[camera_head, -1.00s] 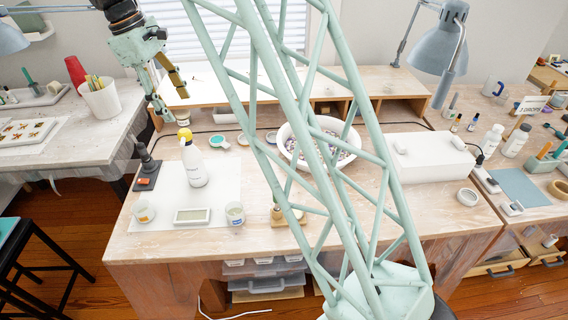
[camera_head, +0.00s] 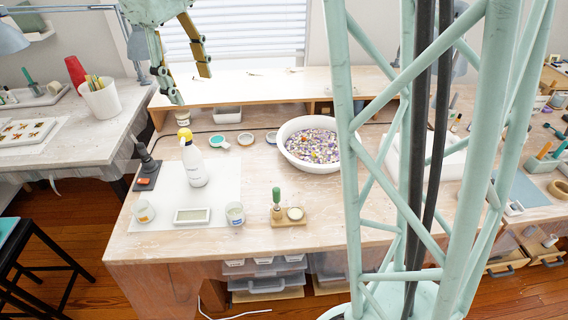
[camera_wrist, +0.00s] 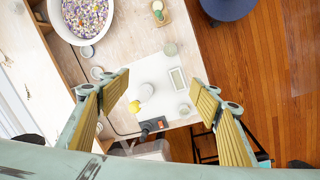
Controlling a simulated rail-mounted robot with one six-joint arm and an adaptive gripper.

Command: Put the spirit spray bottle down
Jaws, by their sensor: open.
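The spirit spray bottle (camera_head: 194,164), white with a yellow spray head, stands upright on the white mat (camera_head: 174,211) on the workbench. In the wrist view the bottle (camera_wrist: 145,100) is seen from above, below and between the fingers. My gripper (camera_head: 188,84) is open and empty, high above the bench at the upper left of the head view. In the wrist view my gripper (camera_wrist: 160,96) has its two yellow-padded fingers spread wide, apart from the bottle.
A white bowl of colourful pieces (camera_head: 312,144) stands to the right. A raised shelf (camera_head: 270,83) runs along the back.

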